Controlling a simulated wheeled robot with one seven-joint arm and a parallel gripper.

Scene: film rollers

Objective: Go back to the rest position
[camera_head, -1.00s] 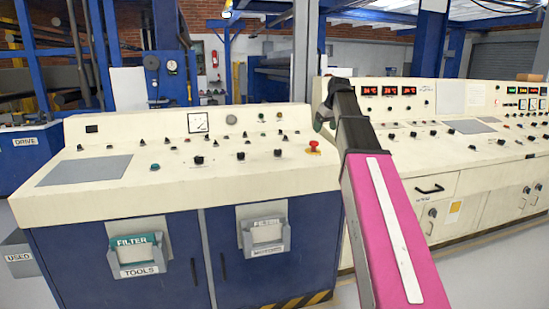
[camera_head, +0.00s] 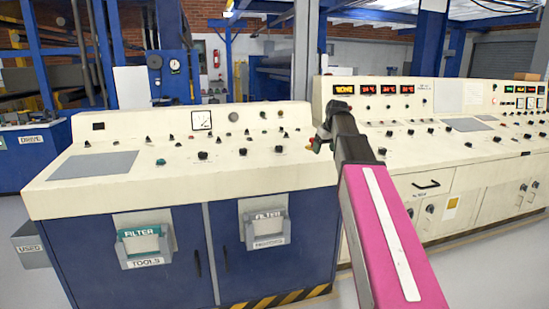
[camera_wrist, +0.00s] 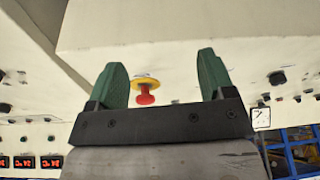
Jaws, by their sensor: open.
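My gripper (camera_head: 320,138) is at the end of my pink and black arm, at the right end of the left console's top. In the wrist view, the two green fingers of my gripper (camera_wrist: 162,78) stand apart with nothing held. A red mushroom button (camera_wrist: 146,96) on a yellow base shows beyond them, in the gap nearer the left finger. I cannot tell its exact distance from the fingers. In the head view, only a small red and yellow bit of the button shows beside the gripper, which hides the rest.
The cream-topped left console (camera_head: 110,197) carries several knobs and a dial gauge (camera_head: 201,120). A right console (camera_head: 420,160) with red displays stands behind my arm. Bins labelled FILTER (camera_head: 145,240) hang on the front. Grey floor lies open at the lower right.

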